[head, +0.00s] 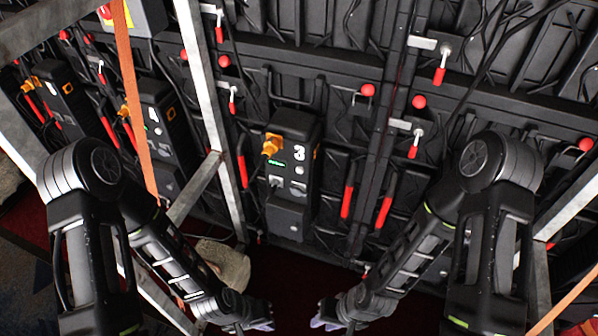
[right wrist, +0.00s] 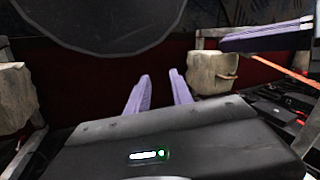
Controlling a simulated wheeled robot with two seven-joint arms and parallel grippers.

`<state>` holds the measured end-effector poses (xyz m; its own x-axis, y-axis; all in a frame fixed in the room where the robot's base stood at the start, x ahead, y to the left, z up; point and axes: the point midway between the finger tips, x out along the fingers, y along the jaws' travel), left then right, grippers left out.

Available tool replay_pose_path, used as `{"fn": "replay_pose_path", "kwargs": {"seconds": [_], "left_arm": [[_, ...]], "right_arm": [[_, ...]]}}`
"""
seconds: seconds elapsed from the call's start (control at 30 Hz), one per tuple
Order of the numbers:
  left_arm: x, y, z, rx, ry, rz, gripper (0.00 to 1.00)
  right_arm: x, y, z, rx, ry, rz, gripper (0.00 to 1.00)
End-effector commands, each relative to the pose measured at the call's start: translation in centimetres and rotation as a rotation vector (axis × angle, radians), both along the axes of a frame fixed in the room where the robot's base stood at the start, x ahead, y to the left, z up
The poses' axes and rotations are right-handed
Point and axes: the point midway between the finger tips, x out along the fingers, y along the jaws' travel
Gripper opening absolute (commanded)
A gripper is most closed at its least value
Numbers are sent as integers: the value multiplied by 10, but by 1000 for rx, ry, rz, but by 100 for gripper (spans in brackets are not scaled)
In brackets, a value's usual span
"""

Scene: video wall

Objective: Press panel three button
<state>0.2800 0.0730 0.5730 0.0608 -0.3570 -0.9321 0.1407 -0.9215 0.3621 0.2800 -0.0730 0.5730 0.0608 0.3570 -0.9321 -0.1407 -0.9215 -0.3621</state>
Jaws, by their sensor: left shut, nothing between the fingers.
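The panel three unit (head: 293,185) is a dark box on the back of the video wall, marked with a white "3". It has an orange connector at its upper left, a small green light and light-coloured round and square details on its face; I cannot tell which is the button. My left gripper (head: 262,325) is low in the head view, below the unit and apart from it; it also shows in the right wrist view (right wrist: 266,37), with its purple fingers together. My right gripper (head: 322,320) is low too, right of the left one. In the right wrist view its purple fingers (right wrist: 160,98) are apart with nothing between them.
A similar unit marked "4" (head: 158,128) and another dark unit (head: 62,98) stand to the left. Metal truss bars (head: 207,75), an orange strap (head: 129,90) and a sandbag (head: 224,262) are on the left. Red-handled levers (head: 347,200) hang right of the panel three unit.

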Motion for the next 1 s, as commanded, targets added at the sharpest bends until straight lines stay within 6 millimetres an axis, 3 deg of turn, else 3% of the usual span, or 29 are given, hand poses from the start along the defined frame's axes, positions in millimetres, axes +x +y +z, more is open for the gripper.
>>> {"fn": "replay_pose_path", "kwargs": {"seconds": [0.3, 1.0], "left_arm": [[0, 0, 0, 0, 0, 0, 0], [0, 0, 0, 0, 0, 0, 0]], "right_arm": [[0, 0, 0, 0, 0, 0, 0], [0, 0, 0, 0, 0, 0, 0]]}}
